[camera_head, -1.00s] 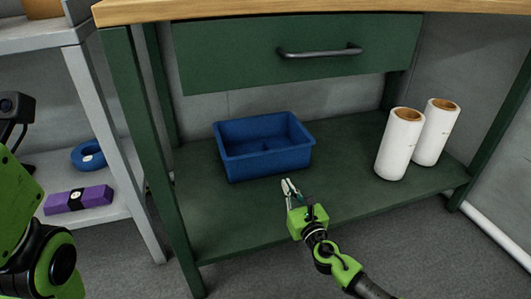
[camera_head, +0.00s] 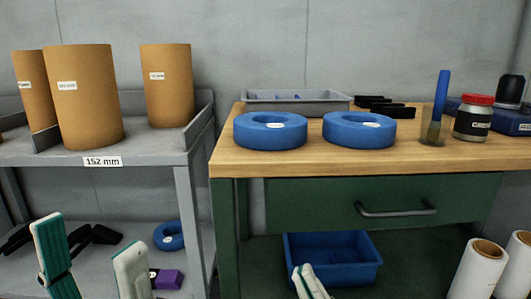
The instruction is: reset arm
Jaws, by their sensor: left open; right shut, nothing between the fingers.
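My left gripper (camera_head: 88,236) is at the lower left of the head view, its two pale, green-edged fingers wide apart with nothing between them. It shows in front of the grey shelf unit's lower level. My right gripper (camera_head: 304,270) is at the bottom centre, its fingertips together and empty. It shows in front of the blue bin (camera_head: 352,279) on the workbench's lower shelf and overlaps the bin's left part in the picture. I cannot tell if it touches the bin. The rest of both arms is out of view.
The wooden benchtop (camera_head: 300,164) bears two blue rings (camera_head: 270,142), a grey tray (camera_head: 352,102), black pieces and a red-lidded jar (camera_head: 473,124). Brown cylinders (camera_head: 90,110) stand on the grey shelf (camera_head: 150,147). White rolls (camera_head: 474,274) stand at lower right. A drawer (camera_head: 320,195) is closed.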

